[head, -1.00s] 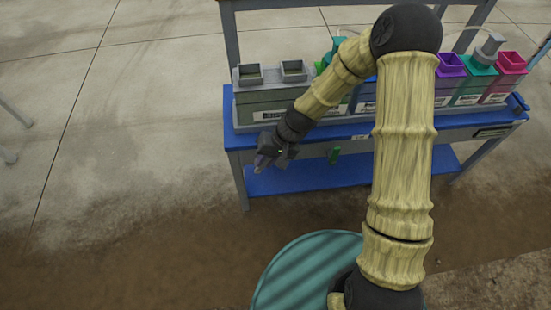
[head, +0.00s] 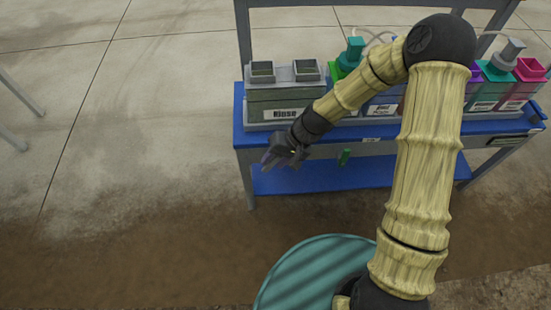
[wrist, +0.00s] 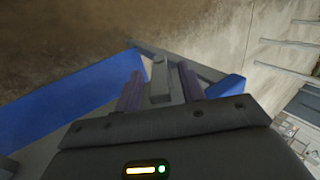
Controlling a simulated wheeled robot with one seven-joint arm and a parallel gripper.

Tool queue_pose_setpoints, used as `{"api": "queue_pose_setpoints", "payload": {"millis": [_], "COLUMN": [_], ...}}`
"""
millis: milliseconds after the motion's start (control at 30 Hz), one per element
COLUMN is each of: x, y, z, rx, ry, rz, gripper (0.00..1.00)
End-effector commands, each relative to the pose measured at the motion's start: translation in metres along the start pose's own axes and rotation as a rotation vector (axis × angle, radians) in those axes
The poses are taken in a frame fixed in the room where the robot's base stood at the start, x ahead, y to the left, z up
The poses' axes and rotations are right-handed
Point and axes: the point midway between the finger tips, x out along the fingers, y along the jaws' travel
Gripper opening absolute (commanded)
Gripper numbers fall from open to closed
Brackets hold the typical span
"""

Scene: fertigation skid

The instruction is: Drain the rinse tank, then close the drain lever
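The rinse tank (head: 285,100) is a grey-green box with a white "Rinse" label and two square openings on top. It stands at the left end of the blue bench (head: 242,125). My gripper (head: 274,162) is in front of the bench's left part, below the tank, pointing down and left. In the wrist view its two purple fingers (wrist: 160,90) are apart, with a grey post (wrist: 158,82) showing between them; contact is unclear.
More coloured tanks stand right of the rinse tank, a pink one (head: 525,82) at the far end, partly behind my arm. A blue lower shelf (head: 320,178) runs under the bench. The concrete floor (head: 150,120) to the left is clear, except grey legs (head: 18,95) at the edge.

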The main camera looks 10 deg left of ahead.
Motion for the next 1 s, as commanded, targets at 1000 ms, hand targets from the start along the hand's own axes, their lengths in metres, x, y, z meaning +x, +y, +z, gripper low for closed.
{"api": "queue_pose_setpoints", "payload": {"millis": [1000], "x": [-0.147], "y": [-0.001], "z": [-0.001], "rx": [0.002], "ry": [0.004], "rz": [0.001], "gripper": [0.4]}}
